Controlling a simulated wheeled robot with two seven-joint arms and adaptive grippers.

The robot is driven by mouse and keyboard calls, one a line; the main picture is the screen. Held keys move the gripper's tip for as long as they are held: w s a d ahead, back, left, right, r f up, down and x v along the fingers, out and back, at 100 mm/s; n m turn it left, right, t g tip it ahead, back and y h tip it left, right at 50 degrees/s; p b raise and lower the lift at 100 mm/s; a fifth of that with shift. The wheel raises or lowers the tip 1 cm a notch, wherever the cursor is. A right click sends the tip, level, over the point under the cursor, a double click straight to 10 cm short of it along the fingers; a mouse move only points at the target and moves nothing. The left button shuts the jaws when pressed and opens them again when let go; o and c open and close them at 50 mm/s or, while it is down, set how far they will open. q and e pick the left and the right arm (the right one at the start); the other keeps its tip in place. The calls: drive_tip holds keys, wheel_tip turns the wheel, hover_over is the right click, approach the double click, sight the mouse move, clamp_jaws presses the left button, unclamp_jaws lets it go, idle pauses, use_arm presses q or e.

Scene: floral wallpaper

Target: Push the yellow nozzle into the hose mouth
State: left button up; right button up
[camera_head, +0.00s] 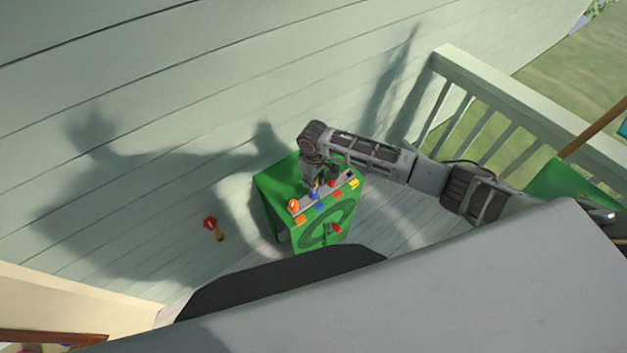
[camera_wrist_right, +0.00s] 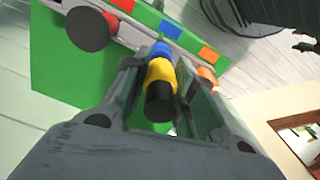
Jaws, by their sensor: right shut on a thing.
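A green box (camera_head: 275,191) with a round reel pattern on its front stands on the deck. My right gripper (camera_head: 315,187) is over the strip along its top edge, pointing down. In the right wrist view it is shut on the yellow nozzle (camera_wrist_right: 160,73), which has a black end (camera_wrist_right: 159,102) towards the camera. A blue piece (camera_wrist_right: 160,49) lies in line with the nozzle's far end, by the strip. I cannot tell whether it is the hose mouth or part of the nozzle, nor whether they are joined. My left gripper is out of view.
The strip bears an orange round piece (camera_head: 294,205), a red one (camera_head: 332,184) and coloured patches. A red knob (camera_head: 336,228) sticks out of the box front. A red and yellow piece (camera_head: 212,226) lies left of the box. A railing (camera_head: 500,108) stands at the right.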

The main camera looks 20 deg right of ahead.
drive_tip(key=shift+f, duration=0.55)
drive_tip(key=o, duration=1.1)
drive_tip(key=shift+r, duration=6.05)
